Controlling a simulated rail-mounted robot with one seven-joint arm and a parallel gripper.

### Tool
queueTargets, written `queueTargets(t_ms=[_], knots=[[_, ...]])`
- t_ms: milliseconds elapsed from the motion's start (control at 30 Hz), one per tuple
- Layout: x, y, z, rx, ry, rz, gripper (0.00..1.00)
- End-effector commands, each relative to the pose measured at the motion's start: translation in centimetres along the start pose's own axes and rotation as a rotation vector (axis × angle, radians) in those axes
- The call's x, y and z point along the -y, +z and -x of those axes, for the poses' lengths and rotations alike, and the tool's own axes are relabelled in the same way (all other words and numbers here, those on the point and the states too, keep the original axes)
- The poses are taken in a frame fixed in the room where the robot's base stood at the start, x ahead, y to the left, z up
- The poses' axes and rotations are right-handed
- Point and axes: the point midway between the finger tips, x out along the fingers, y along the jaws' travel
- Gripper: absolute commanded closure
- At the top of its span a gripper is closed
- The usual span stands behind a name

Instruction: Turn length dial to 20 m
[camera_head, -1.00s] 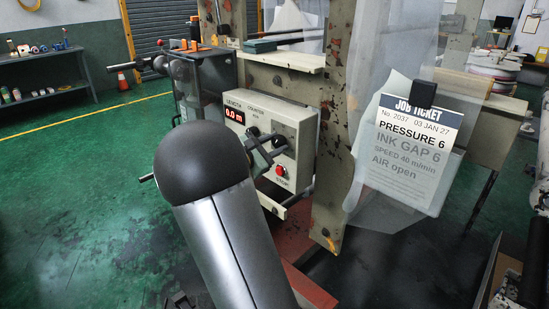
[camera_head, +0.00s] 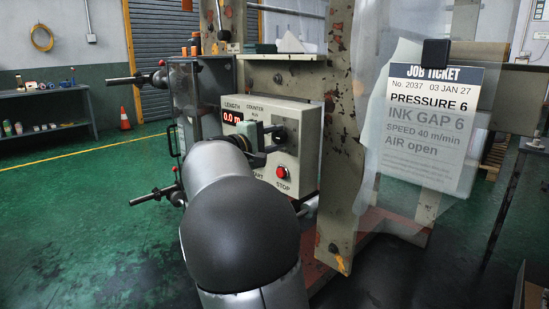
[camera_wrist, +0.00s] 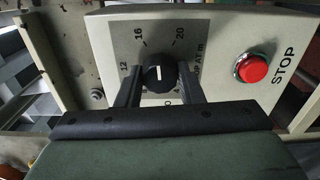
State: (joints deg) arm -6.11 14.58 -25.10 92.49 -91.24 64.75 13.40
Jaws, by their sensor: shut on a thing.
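The black length dial (camera_wrist: 155,82) sits on the grey plate of the control box in the wrist view. Its white line runs roughly up and down in the picture, towards the gap between the printed 16 (camera_wrist: 140,33) and 20 (camera_wrist: 180,36). My gripper (camera_wrist: 158,80) is shut on the dial, one finger on each side. In the head view my gripper (camera_head: 262,140) is at the dial plate, partly hidden by my arm. The red length display (camera_head: 232,117) reads 0.0 m.
The red STOP button (camera_wrist: 252,68) is right of the dial. The job ticket (camera_head: 432,128) hangs at the right, reading Pressure 6. A worn frame post (camera_head: 343,140) stands just right of the control box (camera_head: 306,150). Black-knobbed levers (camera_head: 158,195) stick out at the left.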

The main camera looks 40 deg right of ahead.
Motion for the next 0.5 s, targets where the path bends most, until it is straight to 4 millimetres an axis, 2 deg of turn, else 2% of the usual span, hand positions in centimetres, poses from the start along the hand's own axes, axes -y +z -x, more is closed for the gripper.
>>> queueTargets(t_ms=[33, 500], knots=[[0.91, -0.11, 0.05, -0.001, 0.0, -0.047, 0.89], [0.47, -0.03, 0.02, 0.0, 0.0, -0.437, 0.89]])
